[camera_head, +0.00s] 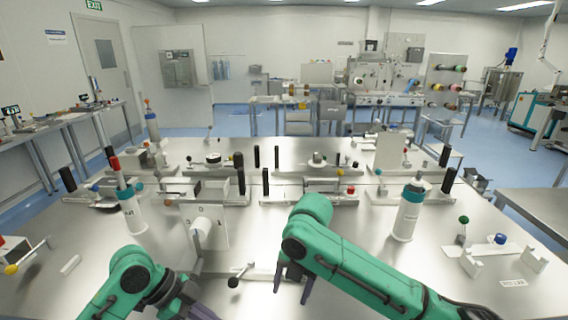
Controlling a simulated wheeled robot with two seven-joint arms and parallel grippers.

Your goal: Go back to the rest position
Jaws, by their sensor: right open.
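My right arm is green and reaches in from the lower right. Its gripper (292,287) points down over the bare front of the steel table (260,303), with its dark fingers apart and nothing seen between them. My left arm is green too and comes in from the lower left. Its gripper (203,311) sits at the bottom edge, partly cut off, so its jaws do not show clearly.
Another white bottle (131,208) stands at the left. A white panel with a roll (203,227) stands between. Several fixtures with black posts line the table behind.

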